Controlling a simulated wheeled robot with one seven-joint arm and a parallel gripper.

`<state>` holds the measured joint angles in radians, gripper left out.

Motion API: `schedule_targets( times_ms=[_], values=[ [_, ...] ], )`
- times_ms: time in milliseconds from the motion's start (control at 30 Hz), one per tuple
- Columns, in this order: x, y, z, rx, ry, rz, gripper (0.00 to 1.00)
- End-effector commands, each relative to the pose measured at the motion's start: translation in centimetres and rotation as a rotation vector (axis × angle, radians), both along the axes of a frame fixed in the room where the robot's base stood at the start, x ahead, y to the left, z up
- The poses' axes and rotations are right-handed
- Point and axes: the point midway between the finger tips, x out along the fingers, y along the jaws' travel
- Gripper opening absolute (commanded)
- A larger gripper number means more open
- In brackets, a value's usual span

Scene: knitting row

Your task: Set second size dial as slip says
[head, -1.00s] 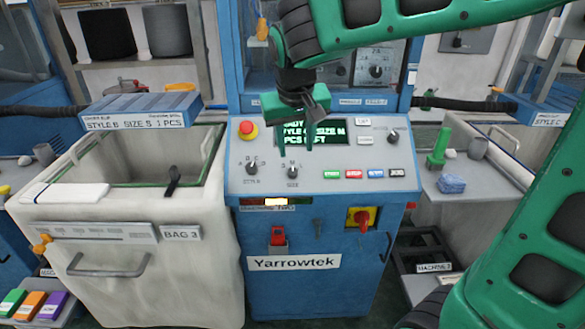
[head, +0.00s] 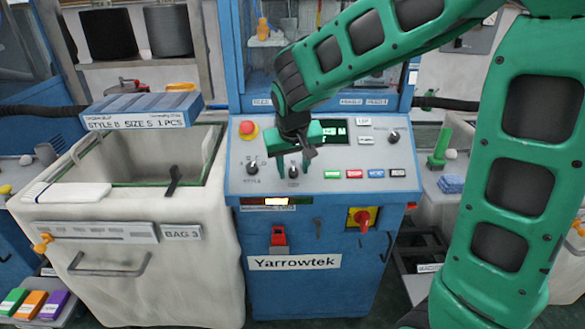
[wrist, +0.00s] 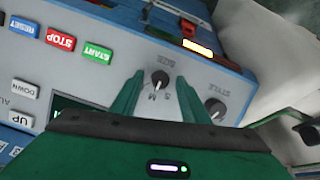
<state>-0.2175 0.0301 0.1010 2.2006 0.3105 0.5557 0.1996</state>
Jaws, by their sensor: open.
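The size dial (head: 293,173), a small dark knob, sits on the sloped grey panel of the Yarrowtek machine. It also shows in the wrist view (wrist: 160,79) with S and M printed beside it. My gripper (head: 294,168) is open over it, pointing down, one finger on each side in the picture; I cannot tell whether they touch it. The style dial (head: 252,169) is to its left. A label (head: 140,121) above the left bag reads STYLE B SIZE S 1 PCS. My gripper partly hides the display (head: 334,132); an M shows on it.
A red emergency button (head: 248,129) is at the panel's upper left. Green, red and blue buttons (head: 355,174) lie right of the dial. A third knob (head: 393,137) is at upper right. A red-yellow switch (head: 362,219) is below. Bag 3 (head: 110,258) stands left.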

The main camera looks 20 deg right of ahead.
Motion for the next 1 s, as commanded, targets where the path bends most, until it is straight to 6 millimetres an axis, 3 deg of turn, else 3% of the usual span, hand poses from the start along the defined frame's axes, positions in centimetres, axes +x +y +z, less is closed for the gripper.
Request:
schedule_targets(
  times_ms=[167,333,667,1000],
  values=[
    [-0.01,-0.02,0.01,0.000,0.000,0.000,0.41],
    [-0.02,-0.01,0.03,0.000,0.000,0.000,0.01],
    [-0.04,-0.08,0.05,0.019,-0.006,-0.025,0.00],
    [-0.13,-0.22,0.05,0.142,-0.046,-0.190,0.00]
  ],
)
